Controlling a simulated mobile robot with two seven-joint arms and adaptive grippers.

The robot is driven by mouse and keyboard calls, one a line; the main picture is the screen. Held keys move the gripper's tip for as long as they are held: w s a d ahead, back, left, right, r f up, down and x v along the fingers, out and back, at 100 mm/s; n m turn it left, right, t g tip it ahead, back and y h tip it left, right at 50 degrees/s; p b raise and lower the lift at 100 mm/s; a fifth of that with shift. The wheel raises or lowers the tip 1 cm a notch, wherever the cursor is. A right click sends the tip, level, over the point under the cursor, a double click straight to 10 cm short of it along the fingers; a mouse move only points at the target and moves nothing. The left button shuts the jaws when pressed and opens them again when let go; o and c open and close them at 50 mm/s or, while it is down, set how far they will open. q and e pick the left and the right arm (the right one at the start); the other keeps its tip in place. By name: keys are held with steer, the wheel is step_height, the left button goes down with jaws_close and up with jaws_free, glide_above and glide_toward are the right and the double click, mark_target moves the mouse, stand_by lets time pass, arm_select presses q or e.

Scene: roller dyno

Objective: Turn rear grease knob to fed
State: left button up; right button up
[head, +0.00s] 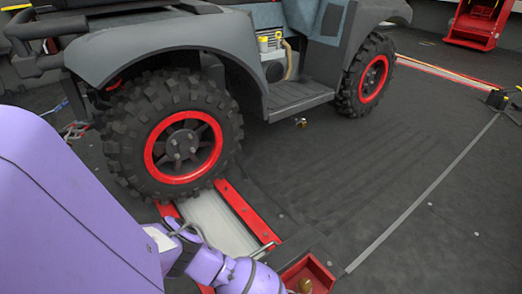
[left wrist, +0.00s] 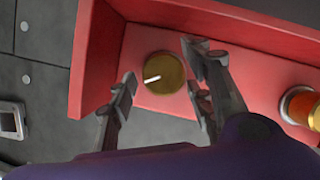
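In the left wrist view a round brass knob (left wrist: 160,74) with a white pointer line sits on a red panel (left wrist: 235,72). The line points left and slightly down in that picture. My left gripper (left wrist: 158,68) is open, one finger on each side of this knob in the picture, with gaps visible; its height above the knob is unclear. A second knob, orange and brass (left wrist: 300,105), is at the right edge. In the head view my purple left arm reaches the bottom edge; its fingertips are hidden. A brass knob (head: 305,286) shows in the red box (head: 318,271) there; which knob it is, I cannot tell.
A grey vehicle's red-rimmed wheel (head: 181,147) stands by a pale roller (head: 222,224) between red rails, close beyond my arm. The red panel has raised walls (left wrist: 95,55) around the knob. Dark floor (head: 400,225) on the right is mostly clear.

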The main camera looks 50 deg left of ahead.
arm_select(q)
steer(key=c, duration=0.8)
steer(key=shift+s, duration=0.1)
steer(key=shift+c, duration=0.3)
arm_select(e)
steer(key=shift+s, duration=0.45)
